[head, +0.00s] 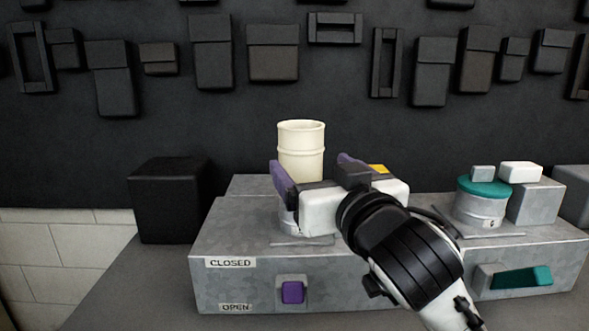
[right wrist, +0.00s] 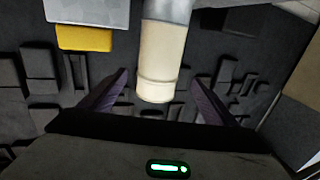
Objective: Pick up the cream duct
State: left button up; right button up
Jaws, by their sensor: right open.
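The cream duct (head: 301,136) is an upright open-topped cylinder with a raised band, standing above a grey metal collar (head: 288,217) on the grey metal box. My right gripper (head: 312,161) is in front of the duct, with its purple fingers apart. One finger shows left of the duct and the other to its right. In the right wrist view the duct (right wrist: 162,50) appears between the two open fingers, with no clear contact. The gripper body hides the duct's lower part in the head view. My left gripper is not in view.
The grey metal box (head: 225,270) carries CLOSED and OPEN labels and a purple switch (head: 292,292). A yellow block (head: 379,169) is behind my gripper. A teal-topped collar (head: 481,205) and a teal handle (head: 522,278) are at right. A black box (head: 166,200) stands at left.

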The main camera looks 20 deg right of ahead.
aim_at(301, 152)
jog(key=shift+w+r, duration=0.15)
jog(key=shift+w, duration=0.8)
jog(key=shift+w+d+p, duration=0.2)
jog(key=shift+w+p, duration=0.3)
jog(key=shift+w, duration=2.5)
jog(key=c, duration=1.3)
